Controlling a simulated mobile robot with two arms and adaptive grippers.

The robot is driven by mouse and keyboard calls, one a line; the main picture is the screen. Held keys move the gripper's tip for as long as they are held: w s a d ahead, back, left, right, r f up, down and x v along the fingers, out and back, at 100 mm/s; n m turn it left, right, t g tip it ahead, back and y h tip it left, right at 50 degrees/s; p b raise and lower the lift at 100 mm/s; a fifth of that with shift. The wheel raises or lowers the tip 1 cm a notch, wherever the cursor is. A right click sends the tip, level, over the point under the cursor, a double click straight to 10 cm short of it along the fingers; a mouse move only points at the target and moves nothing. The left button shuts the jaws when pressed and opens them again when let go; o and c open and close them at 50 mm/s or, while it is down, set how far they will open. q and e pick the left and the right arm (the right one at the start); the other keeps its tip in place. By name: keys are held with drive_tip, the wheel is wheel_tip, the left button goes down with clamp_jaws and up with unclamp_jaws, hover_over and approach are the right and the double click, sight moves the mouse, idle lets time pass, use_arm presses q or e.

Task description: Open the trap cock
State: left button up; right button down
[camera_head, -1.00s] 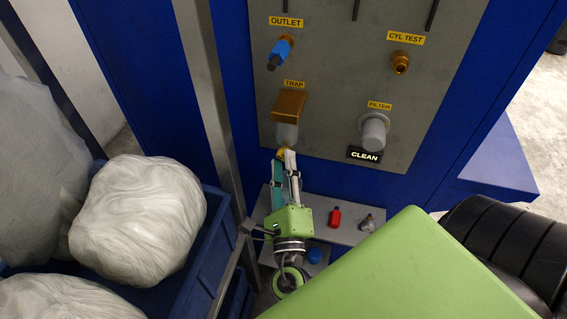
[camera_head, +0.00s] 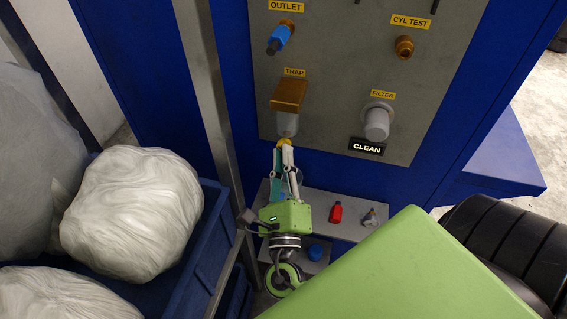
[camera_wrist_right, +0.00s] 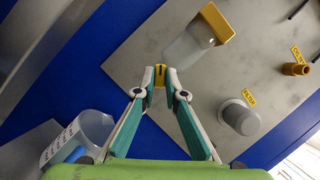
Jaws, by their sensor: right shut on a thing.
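The trap (camera_head: 289,95) is a brass-coloured block with a clear grey bowl (camera_head: 287,125) under it, below the TRAP label. The yellow trap cock (camera_head: 284,142) is at the bottom of the bowl. My right gripper (camera_head: 284,148) reaches up from below, its fingertips shut on the cock. The right wrist view shows the yellow cock (camera_wrist_right: 159,76) between the two fingertips, under the tilted-looking bowl (camera_wrist_right: 189,48). The fingertips hide the sides of the cock. My left gripper is not in view.
The grey filter (camera_head: 377,122) and CLEAN sign (camera_head: 366,147) are right of the trap. The blue outlet valve (camera_head: 279,40) is above. A grey ledge (camera_head: 350,222) holds a red item (camera_head: 336,212). A clear measuring jug (camera_wrist_right: 80,135) is below. A blue crate (camera_head: 209,235) of white bundles is left.

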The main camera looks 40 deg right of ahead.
drive_tip(key=shift+w+a+f+m+g+h+b, duration=0.1)
drive_tip(key=shift+m+g+h+b, duration=0.65)
drive_tip(key=shift+m+b, duration=1.1)
drive_tip(key=shift+w+a+f+m+g+h+b, duration=0.1)
drive_tip(key=shift+m+g+h+b, duration=0.2)
drive_tip(key=shift+m+h+b, duration=1.5)
drive_tip(key=shift+w+f+m+g+h+b, duration=0.15)
drive_tip(key=shift+m+g+b, duration=0.7)
drive_tip(key=shift+m, duration=1.8)
drive_tip(key=shift+s+r+t, duration=0.1)
drive_tip(key=shift+r+t, duration=0.05)
drive_tip(key=shift+t, duration=0.15)
drive_tip(key=c, duration=2.1)
unclamp_jaws()
drive_tip(key=v, duration=0.7)
drive_tip(key=shift+s+a, duration=0.15)
drive_tip(key=shift+a, duration=0.05)
